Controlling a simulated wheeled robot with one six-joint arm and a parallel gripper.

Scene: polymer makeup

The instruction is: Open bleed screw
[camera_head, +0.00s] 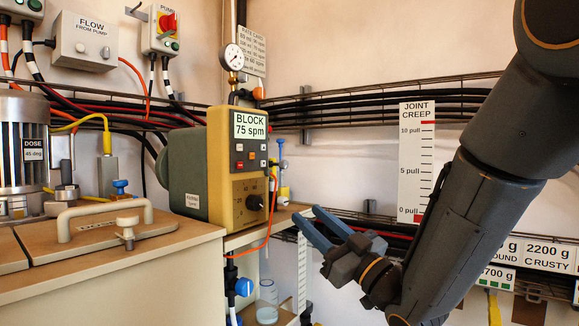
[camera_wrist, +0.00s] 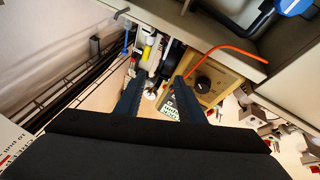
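No label marks the bleed screw, so I cannot tell for sure which part it is. A small blue-topped fitting (camera_head: 281,145) stands at the right side of the yellow dosing pump (camera_head: 226,193), above a yellow part (camera_head: 284,192). In the wrist view a slim blue piece (camera_wrist: 126,42) stands beside a yellow part (camera_wrist: 149,40), beyond the fingertips. My gripper (camera_head: 307,211) is right of the pump and below the fitting, apart from both. It also shows in the wrist view (camera_wrist: 158,80), open, with nothing held between its two fingers.
A blue-handled valve (camera_head: 243,287) and a clear beaker (camera_head: 267,303) are below the shelf. An orange tube hangs at the shelf's front. A lidded tan tank (camera_head: 110,265) stands at left. Cable trays (camera_head: 370,104) and a joint creep scale (camera_head: 416,160) are on the wall.

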